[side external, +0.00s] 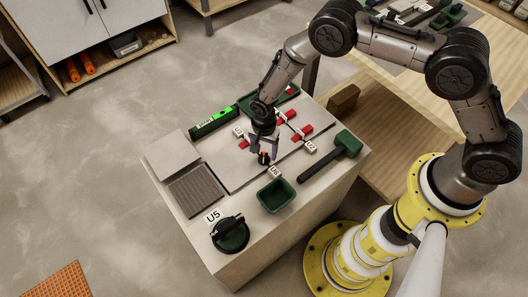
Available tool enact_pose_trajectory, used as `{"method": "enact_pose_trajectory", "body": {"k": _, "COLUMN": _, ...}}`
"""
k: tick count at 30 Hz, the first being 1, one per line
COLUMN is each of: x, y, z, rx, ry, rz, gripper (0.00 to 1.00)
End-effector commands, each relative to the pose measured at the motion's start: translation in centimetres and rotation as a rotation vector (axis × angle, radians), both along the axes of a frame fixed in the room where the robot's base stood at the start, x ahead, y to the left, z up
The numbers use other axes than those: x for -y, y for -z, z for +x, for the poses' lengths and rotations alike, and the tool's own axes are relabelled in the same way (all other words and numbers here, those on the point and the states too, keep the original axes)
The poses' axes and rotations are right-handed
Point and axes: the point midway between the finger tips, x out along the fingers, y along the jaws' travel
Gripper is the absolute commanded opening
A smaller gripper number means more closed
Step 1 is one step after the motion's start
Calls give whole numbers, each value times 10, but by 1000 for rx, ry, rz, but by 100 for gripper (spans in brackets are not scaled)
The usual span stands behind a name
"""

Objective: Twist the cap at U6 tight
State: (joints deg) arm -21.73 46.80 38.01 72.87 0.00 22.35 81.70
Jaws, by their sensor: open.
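The cap at U6 (264,158) is a small dark and orange-red piece near the middle of the worktop, just behind a white label (275,171) that seems to read U6. My gripper (263,149) points down right above it. Its fingers are open and spread to either side. The fingertips are close to the cap, but I cannot tell whether they touch it or only hover. The cap's upper part is partly hidden by the fingers, and the joint below it is too small to make out.
Several red caps (302,133) stand behind my gripper. A green mallet (336,155) lies to the right. A green bin (277,195) and a dark green round tool (230,234) by label U5 (213,216) are in front. A spirit level (213,122) and a grey ribbed pad (195,190) are left.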

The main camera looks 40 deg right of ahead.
Motion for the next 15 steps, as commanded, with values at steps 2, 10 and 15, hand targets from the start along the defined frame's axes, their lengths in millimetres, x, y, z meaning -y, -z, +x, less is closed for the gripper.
{"method": "enact_pose_trajectory", "body": {"k": 2, "x": 0, "y": -16, "z": 1, "rx": 5, "ry": 0, "rz": 2, "gripper": 69}}
{"method": "enact_pose_trajectory", "body": {"k": 10, "x": 0, "y": -75, "z": 1, "rx": 5, "ry": 0, "rz": 2, "gripper": 69}}
{"method": "enact_pose_trajectory", "body": {"k": 15, "x": 0, "y": -104, "z": 0, "rx": 3, "ry": 0, "rz": 1, "gripper": 69}}
